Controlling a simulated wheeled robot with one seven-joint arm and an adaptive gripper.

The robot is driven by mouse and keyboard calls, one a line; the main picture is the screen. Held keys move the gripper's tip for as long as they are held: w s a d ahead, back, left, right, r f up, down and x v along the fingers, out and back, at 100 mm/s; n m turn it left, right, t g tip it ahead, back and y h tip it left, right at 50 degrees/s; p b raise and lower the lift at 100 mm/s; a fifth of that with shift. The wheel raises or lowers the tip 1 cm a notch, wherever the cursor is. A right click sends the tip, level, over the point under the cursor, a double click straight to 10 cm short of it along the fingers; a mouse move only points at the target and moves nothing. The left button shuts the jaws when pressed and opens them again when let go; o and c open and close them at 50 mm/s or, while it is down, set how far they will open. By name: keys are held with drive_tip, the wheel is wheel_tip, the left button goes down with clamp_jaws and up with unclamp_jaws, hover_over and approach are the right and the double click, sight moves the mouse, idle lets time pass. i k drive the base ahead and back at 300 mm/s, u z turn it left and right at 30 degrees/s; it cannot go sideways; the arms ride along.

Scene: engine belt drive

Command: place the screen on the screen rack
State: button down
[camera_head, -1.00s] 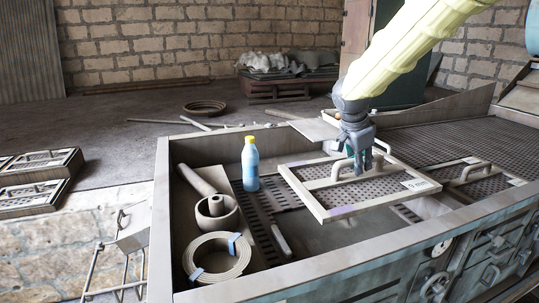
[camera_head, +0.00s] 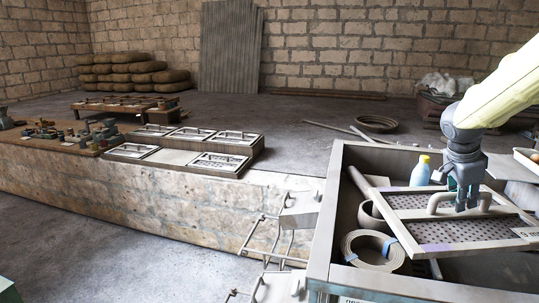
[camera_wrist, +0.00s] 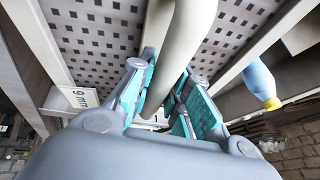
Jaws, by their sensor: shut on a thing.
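My gripper (camera_head: 464,205) is shut on the handle (camera_head: 445,199) of a framed perforated screen (camera_head: 432,232). The screen hangs roughly level, slightly tilted, above the open metal bin at the right, with a 9 mm label (camera_head: 526,234) on its frame. In the wrist view the teal fingers (camera_wrist: 165,105) sit around the grey handle (camera_wrist: 185,35), and the perforated screen (camera_wrist: 95,30) lies beyond. A low rack (camera_head: 250,150) with framed, handled screens (camera_head: 219,161) stands on the stone ledge at the left, well away from my gripper. The middle of its front row looks plain; small details there are unclear.
The bin (camera_head: 322,215) holds a rolled belt (camera_head: 383,256) and a blue bottle with yellow cap (camera_head: 421,172). A metal bracket frame (camera_head: 272,232) stands between bin and stone ledge (camera_head: 150,205). Small parts cover a wooden board (camera_head: 45,135).

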sight(173, 157)
drive_tip(key=z, duration=0.2)
drive_tip(key=k, duration=0.15)
drive_tip(key=u, duration=1.25)
drive_tip(key=i, duration=1.5)
drive_tip(key=u, duration=0.6)
drive_tip(key=i, duration=2.7)
drive_tip(key=z, duration=0.65)
drive_tip(key=i, duration=1.5)
drive_tip(key=z, duration=0.4)
